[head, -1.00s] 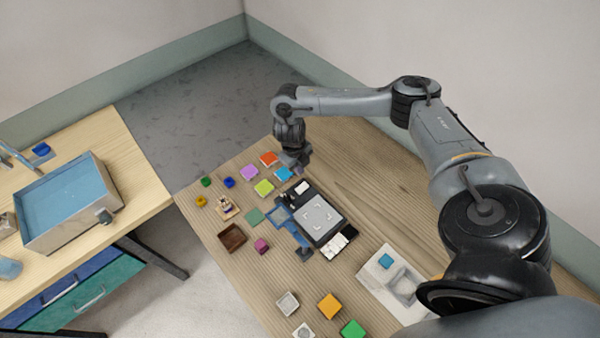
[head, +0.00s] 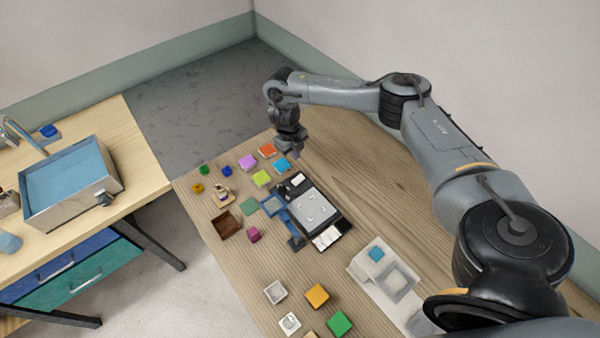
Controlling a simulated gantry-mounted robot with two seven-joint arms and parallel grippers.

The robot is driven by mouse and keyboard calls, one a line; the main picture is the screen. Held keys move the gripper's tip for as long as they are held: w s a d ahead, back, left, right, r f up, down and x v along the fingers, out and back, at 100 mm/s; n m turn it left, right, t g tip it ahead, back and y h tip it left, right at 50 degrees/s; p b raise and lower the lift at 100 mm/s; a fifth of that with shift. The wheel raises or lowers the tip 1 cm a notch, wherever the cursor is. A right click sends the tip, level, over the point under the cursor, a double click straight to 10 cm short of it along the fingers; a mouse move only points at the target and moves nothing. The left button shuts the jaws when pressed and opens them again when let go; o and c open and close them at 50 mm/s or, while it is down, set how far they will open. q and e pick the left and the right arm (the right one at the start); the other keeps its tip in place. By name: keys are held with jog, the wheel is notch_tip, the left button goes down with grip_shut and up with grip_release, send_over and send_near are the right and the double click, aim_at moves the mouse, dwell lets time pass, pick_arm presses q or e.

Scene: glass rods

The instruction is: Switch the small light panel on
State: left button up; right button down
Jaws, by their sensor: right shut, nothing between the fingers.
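A black flat device with a light grey square face bearing corner marks (head: 313,207) lies on the right-hand table; it looks like the small light panel. A small white block (head: 297,179) sits at its far end and a bright white patch (head: 327,237) at its near end. I cannot tell whether it is lit. My right gripper (head: 291,151) is shut and empty, pointing down above the table beyond the device's far end, apart from it. My left gripper is not in view.
A blue stand with a square frame (head: 273,205) is beside the device. Several coloured tiles, including a blue one (head: 282,164), lie near my right gripper. A pale tray (head: 396,280) lies nearer. Bare wood is right of the device.

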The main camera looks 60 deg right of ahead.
jog(key=b, duration=0.5)
send_near(301, 177)
jog(key=shift+f, duration=0.45)
jog(key=shift+s+d+f+p, duration=0.1)
jog(key=shift+d+f+p, duration=0.1)
jog(key=shift+f, duration=0.8)
jog(key=shift+d+f+p, duration=0.15)
jog(key=shift+f, duration=0.8)
jog(key=shift+s+d+f+p, duration=0.1)
jog(key=shift+d+f+p, duration=0.1)
jog(key=shift+f, duration=0.8)
